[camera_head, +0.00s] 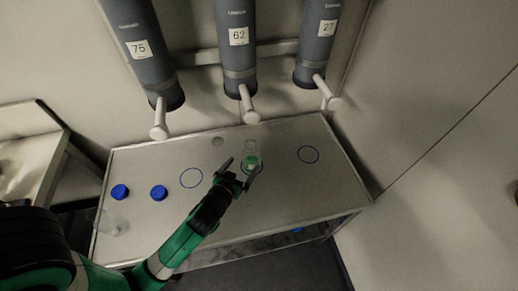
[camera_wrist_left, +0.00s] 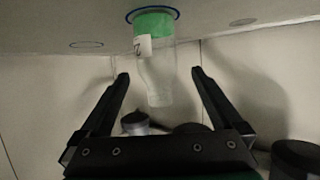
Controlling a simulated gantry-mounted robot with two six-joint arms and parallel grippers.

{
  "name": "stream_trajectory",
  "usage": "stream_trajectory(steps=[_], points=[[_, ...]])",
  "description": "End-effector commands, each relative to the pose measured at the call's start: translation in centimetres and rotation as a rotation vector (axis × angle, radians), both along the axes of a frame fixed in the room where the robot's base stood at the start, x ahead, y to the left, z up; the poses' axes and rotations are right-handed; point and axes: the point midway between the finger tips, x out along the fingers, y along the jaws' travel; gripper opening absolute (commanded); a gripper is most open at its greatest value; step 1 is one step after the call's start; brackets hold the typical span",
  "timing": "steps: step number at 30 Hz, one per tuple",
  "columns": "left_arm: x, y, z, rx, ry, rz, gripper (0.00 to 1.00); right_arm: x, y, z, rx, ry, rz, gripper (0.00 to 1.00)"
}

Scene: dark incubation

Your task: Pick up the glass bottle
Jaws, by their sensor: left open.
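The glass bottle (camera_head: 252,160) stands on the table inside a blue ring, with green at its base. In the left wrist view the bottle (camera_wrist_left: 156,75) appears upside down, clear with a green band and a white label. My left gripper (camera_head: 241,169) reaches in from the left with its fingers open at the bottle. In the left wrist view the open fingers of the gripper (camera_wrist_left: 160,78) show on both sides of the bottle, with gaps visible. My right gripper is not in view.
Two blue caps (camera_head: 120,192) (camera_head: 158,192) lie on the table (camera_head: 280,195) at the left. A clear glass vessel (camera_head: 112,223) stands near its front left corner. Grey cylinders (camera_head: 238,50) with white taps hang behind.

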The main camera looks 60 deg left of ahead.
Motion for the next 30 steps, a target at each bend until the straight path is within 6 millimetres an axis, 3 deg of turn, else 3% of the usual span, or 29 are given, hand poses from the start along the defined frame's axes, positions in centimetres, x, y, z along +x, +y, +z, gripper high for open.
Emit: stream_trajectory(steps=[4, 12, 20, 30], points=[[0.2, 0.3, -0.1, 0.0, 0.002, 0.003, 1.0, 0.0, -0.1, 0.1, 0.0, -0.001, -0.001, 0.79], [3.6, 3.3, -1.9, -0.001, -0.001, 0.003, 1.0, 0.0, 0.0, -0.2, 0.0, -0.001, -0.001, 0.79], [4.7, 4.1, -2.4, 0.001, -0.001, 0.0, 1.0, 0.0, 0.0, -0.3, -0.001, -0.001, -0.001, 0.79], [8.1, 6.9, -4.3, 0.0, 0.0, 0.0, 1.0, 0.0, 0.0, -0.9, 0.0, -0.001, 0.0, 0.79]])
